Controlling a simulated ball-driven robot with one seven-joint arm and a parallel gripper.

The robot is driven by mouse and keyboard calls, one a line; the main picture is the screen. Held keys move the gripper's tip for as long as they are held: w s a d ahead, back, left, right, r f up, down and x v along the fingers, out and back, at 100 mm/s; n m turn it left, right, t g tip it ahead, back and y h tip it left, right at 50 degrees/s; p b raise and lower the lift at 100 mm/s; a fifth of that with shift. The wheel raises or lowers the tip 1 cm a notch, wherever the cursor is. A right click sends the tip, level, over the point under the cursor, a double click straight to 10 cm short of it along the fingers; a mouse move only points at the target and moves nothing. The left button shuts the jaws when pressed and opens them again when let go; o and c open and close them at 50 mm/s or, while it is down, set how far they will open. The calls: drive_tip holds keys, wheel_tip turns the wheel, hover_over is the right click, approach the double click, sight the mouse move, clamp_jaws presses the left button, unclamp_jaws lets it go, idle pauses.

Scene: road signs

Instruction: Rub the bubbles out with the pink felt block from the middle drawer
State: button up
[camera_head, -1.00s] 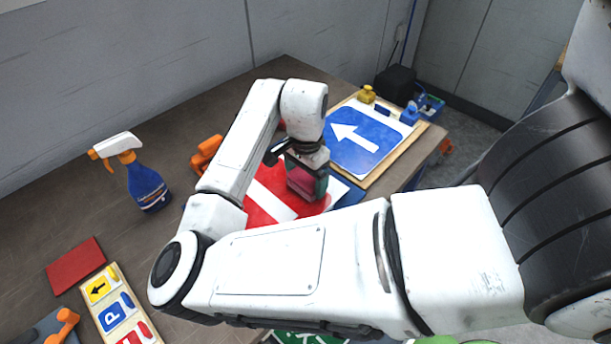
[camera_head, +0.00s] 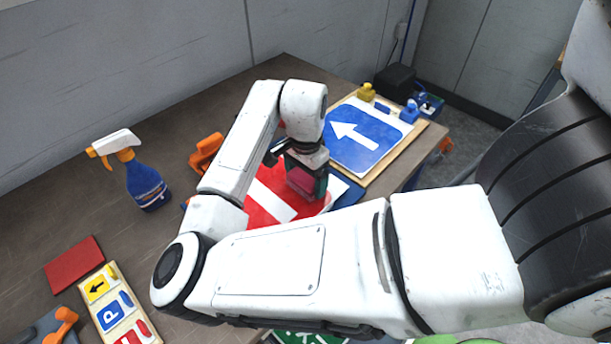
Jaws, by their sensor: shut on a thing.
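My gripper (camera_head: 306,160) is shut on a block with a pink face and a dark green side (camera_head: 305,184). It holds the block down at the red sign with a white bar (camera_head: 273,198), near the sign's upper right part. I cannot tell whether the block touches the sign's surface. My arm covers much of the red sign's lower part. No bubbles can be made out on the part that shows. The middle drawer is not in view.
A blue arrow sign (camera_head: 364,136) lies on a wooden board at the right. A blue spray bottle (camera_head: 147,184) stands at the left. A red block (camera_head: 75,263) and a strip of small signs (camera_head: 115,310) lie at the lower left. An orange tool (camera_head: 206,153) lies behind my arm.

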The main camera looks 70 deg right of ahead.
sight(294, 170)
drive_tip(key=shift+f, duration=0.2)
drive_tip(key=shift+w+d+r, duration=0.1)
drive_tip(key=shift+w+d, duration=0.3)
drive_tip(key=shift+w, duration=0.45)
drive_tip(key=shift+w+d, duration=0.4)
drive_tip(key=shift+w, duration=0.4)
wheel_tip(294, 170, up, 5)
drive_tip(key=p, duration=0.4)
drive_tip(key=shift+r, duration=0.1)
